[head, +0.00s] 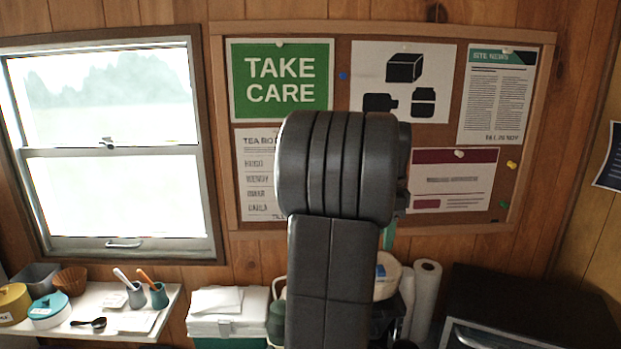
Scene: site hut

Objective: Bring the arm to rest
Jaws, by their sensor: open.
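My arm stands upright in the middle of the head view, with a dark grey link and a thick ribbed joint (335,165) at its top. It covers part of the notice board behind it. Some dark parts of the arm show at the joint's right side. My gripper is not visible in this view; I cannot see its fingers or anything in them.
A white shelf (88,327) at lower left bears tins, a spoon and small pots. A white and green box (228,318), paper rolls (425,295) and a dark appliance (530,305) stand along the wall. The notice board (440,225) and window (110,150) are behind.

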